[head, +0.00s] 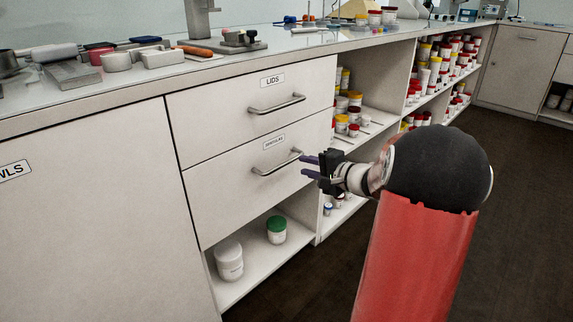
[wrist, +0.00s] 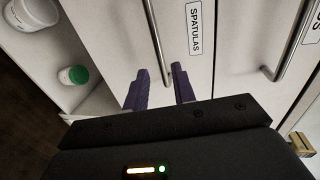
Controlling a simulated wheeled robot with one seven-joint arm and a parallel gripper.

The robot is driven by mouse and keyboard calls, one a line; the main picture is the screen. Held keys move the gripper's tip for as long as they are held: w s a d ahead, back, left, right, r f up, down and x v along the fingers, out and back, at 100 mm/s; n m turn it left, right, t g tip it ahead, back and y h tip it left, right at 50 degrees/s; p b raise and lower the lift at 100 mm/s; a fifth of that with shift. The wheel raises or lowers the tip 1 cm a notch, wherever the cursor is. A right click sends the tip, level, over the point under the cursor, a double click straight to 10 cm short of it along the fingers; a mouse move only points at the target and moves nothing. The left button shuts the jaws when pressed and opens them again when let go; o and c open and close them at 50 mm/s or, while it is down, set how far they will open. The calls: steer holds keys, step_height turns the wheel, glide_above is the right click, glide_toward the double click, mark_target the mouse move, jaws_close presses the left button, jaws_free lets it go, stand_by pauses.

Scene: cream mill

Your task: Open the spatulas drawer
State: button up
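The spatulas drawer (head: 235,185) is the lower of two drawers in the cream cabinet and looks closed. Its bar handle (head: 277,164) is silver, with a small label above it in the head view. In the wrist view the label reads SPATULAS (wrist: 194,28), beside the handle (wrist: 157,40). My gripper (head: 308,167) is at the handle's right end in the head view. In the wrist view its purple fingers (wrist: 160,80) are apart, with the handle's near end showing between them. I cannot tell whether they reach around the bar or touch it.
The LIDS drawer (head: 250,105) above is closed, with its own handle (head: 277,105). An open shelf below holds a green-lidded jar (head: 277,231) and a white tub (head: 229,261). Shelves of jars stand to the right. Dark floor (head: 520,150) is clear at right.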

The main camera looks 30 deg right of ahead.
mark_target(289, 161)
steer(key=x, duration=0.7)
steer(key=shift+w+a, duration=0.1)
steer(key=shift+w, duration=0.15)
jaws_close()
